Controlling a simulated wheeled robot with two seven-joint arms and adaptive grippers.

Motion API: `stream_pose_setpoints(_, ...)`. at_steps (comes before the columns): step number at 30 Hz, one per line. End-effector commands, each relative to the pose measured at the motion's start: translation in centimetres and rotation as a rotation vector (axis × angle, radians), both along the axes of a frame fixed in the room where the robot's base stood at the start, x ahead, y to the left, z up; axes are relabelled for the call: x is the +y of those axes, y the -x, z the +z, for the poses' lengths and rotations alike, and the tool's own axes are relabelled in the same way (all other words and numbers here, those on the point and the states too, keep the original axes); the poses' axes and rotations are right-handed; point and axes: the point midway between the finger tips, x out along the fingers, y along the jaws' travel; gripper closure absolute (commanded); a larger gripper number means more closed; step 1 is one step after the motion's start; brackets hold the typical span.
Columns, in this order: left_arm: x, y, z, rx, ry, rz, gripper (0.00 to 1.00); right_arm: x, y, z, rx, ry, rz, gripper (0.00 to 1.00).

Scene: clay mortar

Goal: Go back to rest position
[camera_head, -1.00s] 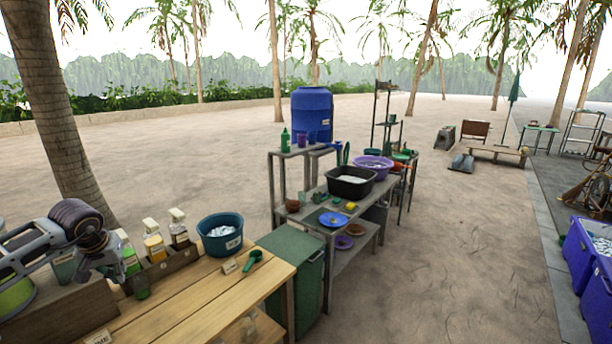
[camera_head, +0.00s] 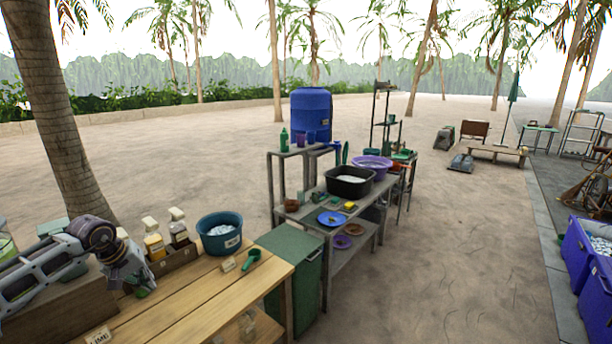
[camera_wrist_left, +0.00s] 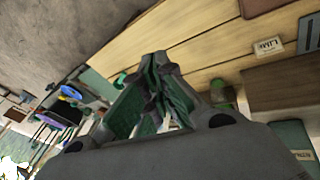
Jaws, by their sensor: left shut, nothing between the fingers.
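My left gripper (camera_head: 140,286) is at the left of the head view, over the wooden table (camera_head: 212,293), beside the crate of bottles. It is shut and empty. Its closed green-lined fingers (camera_wrist_left: 157,75) show in the left wrist view, with the table planks behind them. My left arm reaches in from the left edge. My right gripper is in neither view.
Two bottles (camera_head: 153,243) stand in a wooden crate (camera_head: 176,260) beside the gripper. A teal bucket (camera_head: 219,246) and a green scoop (camera_head: 251,258) are further right on the table. A green bin (camera_head: 283,240) stands beyond. The table's front is mostly clear.

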Motion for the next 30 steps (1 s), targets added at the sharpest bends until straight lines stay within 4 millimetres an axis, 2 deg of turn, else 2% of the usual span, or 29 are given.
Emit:
stream_pose_setpoints(8,-5.8,-2.0,-5.1,0.068,0.398,0.244,1.0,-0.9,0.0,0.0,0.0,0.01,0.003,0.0)
stream_pose_setpoints(12,-8.9,-3.2,-7.9,0.141,0.652,0.437,1.0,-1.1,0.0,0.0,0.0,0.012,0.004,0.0)
stream_pose_setpoints(18,-11.9,-4.5,-11.8,0.279,0.999,0.747,1.0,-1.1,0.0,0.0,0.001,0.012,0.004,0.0)
stream_pose_setpoints(23,-13.1,-5.4,-15.4,0.412,1.26,1.028,1.0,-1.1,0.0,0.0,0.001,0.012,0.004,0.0)
stream_pose_setpoints(30,-13.1,-5.4,-22.4,0.636,1.615,1.502,1.0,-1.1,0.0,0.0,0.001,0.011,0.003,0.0)
